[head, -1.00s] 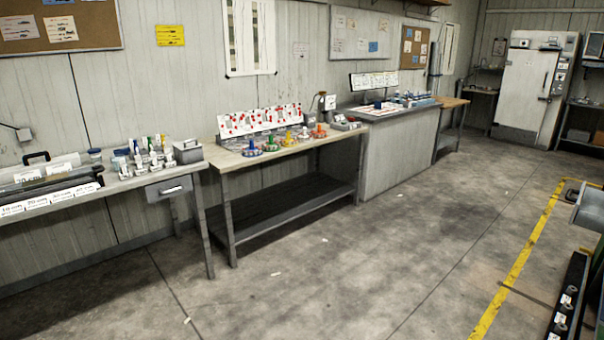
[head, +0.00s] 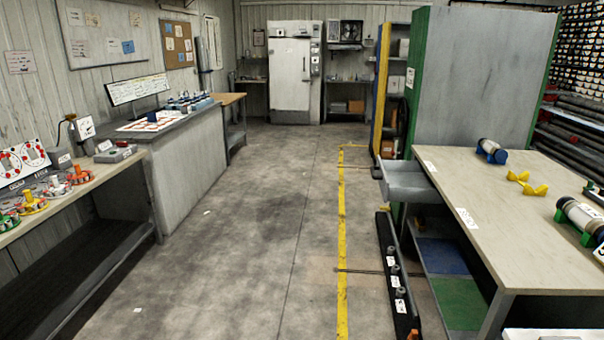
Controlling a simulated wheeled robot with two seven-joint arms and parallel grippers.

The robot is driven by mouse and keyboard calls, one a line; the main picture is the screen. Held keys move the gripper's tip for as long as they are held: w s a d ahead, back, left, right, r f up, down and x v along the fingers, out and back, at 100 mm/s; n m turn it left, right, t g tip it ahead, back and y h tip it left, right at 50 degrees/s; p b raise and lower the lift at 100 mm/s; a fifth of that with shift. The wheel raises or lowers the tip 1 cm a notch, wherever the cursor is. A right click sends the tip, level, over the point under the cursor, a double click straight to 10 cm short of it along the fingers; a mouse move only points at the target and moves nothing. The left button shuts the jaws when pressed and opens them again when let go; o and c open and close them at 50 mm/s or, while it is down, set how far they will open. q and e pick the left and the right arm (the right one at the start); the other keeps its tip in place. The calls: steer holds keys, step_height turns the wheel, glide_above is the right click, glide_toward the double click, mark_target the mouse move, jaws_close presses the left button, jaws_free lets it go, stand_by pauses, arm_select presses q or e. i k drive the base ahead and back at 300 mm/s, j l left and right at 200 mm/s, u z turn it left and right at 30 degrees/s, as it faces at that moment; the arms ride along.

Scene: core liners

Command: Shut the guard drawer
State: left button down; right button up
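A grey metal drawer (head: 408,182) sticks out from the left side of the work table (head: 500,225) at the right. It appears pulled open toward the aisle, its open top just below the table top. I cannot read any label that names it the guard drawer. Neither of my grippers is in view.
A black rail with small fittings (head: 393,275) lies on the floor below the drawer, beside a yellow floor line (head: 342,240). A tall grey cabinet (head: 480,80) stands behind the table. Benches (head: 185,150) line the left wall. The aisle floor (head: 265,220) between is clear.

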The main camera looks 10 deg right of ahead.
mark_target(398, 180)
steer(key=i+z, duration=0.35)
steer(key=i+j+z, duration=0.15)
steer(key=i+z, duration=0.15)
steer(key=i, duration=0.3)
steer(key=i+j+z, duration=0.2)
steer(key=i+z, duration=0.15)
steer(key=i+j+z, duration=0.15)
steer(key=i, duration=0.3)
steer(key=i+j+z, duration=0.15)
steer(key=i, duration=0.25)
steer(key=i+j+z, duration=0.2)
steer(key=i, duration=0.25)
steer(key=i+j+z, duration=0.15)
steer(key=i, duration=0.25)
steer(key=j, duration=0.1)
